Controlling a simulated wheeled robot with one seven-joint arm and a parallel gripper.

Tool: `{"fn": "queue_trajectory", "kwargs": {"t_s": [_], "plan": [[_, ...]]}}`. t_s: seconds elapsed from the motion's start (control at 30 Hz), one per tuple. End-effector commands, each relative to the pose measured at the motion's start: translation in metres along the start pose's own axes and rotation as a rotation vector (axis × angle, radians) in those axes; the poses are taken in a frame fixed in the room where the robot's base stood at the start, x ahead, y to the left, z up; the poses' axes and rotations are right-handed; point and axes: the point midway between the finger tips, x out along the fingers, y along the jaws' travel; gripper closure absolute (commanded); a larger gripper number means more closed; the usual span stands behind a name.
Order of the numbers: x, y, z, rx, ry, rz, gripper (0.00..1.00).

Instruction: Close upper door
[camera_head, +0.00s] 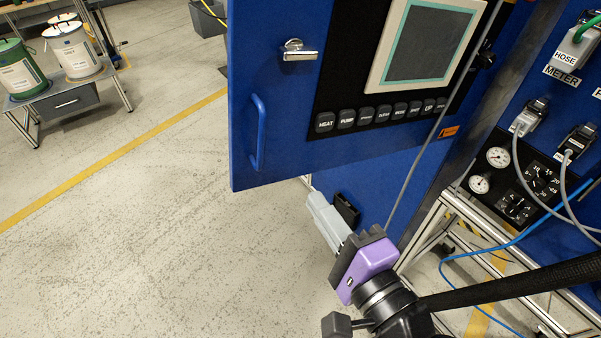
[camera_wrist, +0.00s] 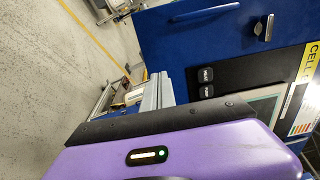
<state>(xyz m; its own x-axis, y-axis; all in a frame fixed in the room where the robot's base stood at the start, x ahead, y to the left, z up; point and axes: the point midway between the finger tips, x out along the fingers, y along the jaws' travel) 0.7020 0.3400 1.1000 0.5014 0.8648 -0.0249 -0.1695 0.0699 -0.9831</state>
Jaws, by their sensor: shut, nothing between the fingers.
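The upper door (camera_head: 275,95) is a blue panel standing open, swung out to the left of the cabinet. It carries a screen, a row of black buttons, a silver latch (camera_head: 298,51) and a blue bar handle (camera_head: 258,132). My gripper (camera_head: 318,203) is shut and empty, just below the door's lower edge in the head view. In the wrist view, the door (camera_wrist: 190,50) lies beyond the grey fingers (camera_wrist: 159,80), with its handle (camera_wrist: 205,12) and latch (camera_wrist: 266,28) at upper right. I cannot tell whether the fingers touch the door.
The cabinet's inside holds labelled connectors, gauges (camera_head: 498,157) and hanging cables at right. An aluminium frame (camera_head: 470,215) stands beneath. A thin grey cable runs down in front of the door. A bench (camera_head: 70,85) with cans stands at far left. The floor at left is clear.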

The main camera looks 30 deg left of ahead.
Motion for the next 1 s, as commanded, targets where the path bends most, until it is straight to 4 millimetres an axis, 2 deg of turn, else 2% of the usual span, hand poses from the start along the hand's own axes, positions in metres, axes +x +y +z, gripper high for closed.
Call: {"fn": "queue_trajectory", "kwargs": {"t_s": [0.03,0.2,0.4,1.0], "plan": [[0.011,-0.002,0.002,0.001,-0.004,0.0,1.0],[0.041,-0.002,0.002,0.0,-0.003,0.0,1.0],[0.062,-0.001,0.001,0.0,-0.001,0.001,1.0],[0.072,0.0,0.001,-0.001,0.005,0.001,1.0]]}}
